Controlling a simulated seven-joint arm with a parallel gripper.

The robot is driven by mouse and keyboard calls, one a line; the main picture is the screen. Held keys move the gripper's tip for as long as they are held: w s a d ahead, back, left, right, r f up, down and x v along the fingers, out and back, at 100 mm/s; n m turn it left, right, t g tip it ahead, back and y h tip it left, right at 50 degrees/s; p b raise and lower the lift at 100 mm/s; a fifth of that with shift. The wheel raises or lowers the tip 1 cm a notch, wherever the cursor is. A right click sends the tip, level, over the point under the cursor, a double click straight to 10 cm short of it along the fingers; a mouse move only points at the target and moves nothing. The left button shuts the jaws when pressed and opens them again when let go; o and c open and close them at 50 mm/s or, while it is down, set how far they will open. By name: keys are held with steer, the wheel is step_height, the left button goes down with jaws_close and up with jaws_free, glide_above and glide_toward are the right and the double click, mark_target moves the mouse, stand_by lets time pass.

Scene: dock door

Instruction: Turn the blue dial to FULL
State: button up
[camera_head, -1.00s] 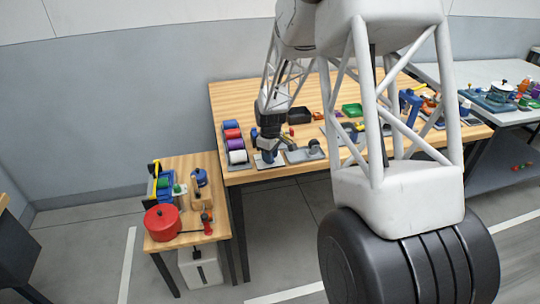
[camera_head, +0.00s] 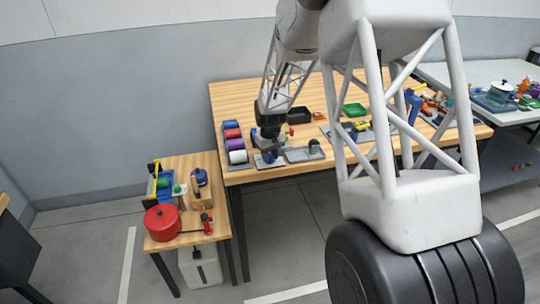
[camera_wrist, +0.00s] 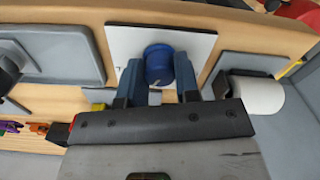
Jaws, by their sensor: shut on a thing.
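The blue dial (camera_wrist: 159,65) is a round blue knob on a white plate (camera_wrist: 203,45), in the upper middle of the wrist view. My gripper (camera_wrist: 158,80) has one dark finger on each side of the dial and is shut on it. In the head view my gripper (camera_head: 269,150) reaches down to the near left part of the wooden table, where the dial (camera_head: 270,158) is mostly covered by it. I cannot read any marking such as FULL on the plate.
A grey plate with a dark handle (camera_head: 304,153) lies right of the dial in the head view. Coloured rolls (camera_head: 234,144) stand left of it. A red pot (camera_head: 162,222) stands on the low side table.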

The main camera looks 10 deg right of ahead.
steer(key=m, duration=0.6)
stand_by(0.5)
steer(key=o, duration=0.9)
steer(key=shift+r, duration=0.1)
steer(key=shift+r, duration=3.8)
